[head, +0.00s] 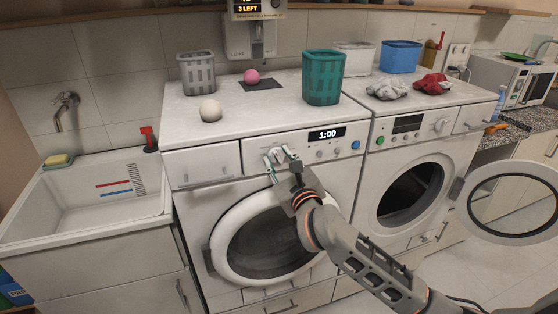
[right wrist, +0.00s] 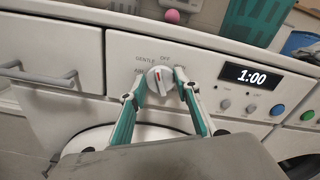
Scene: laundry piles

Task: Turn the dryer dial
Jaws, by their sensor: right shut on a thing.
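The dial (head: 273,155) is a white round knob with a red mark on the front panel of the left machine (head: 205,165), which has a closed round door and a display (head: 327,134) reading 1:00. In the right wrist view the dial (right wrist: 160,80) sits between the two teal and white fingers, with the words GENTLE and OFF printed above it. My right gripper (head: 284,155) is shut on the dial, one finger on each side; it also shows in the right wrist view (right wrist: 158,90). Part of the lettering around the dial is hidden by the fingers. My left gripper is not in view.
The right machine (head: 380,160) has its round door (head: 510,202) swung open to the right. On top stand a grey basket (head: 197,73), a green basket (head: 323,78), a white ball (head: 210,110), a pink ball (head: 252,76) and crumpled cloths (head: 432,84). A sink (head: 85,200) is at left.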

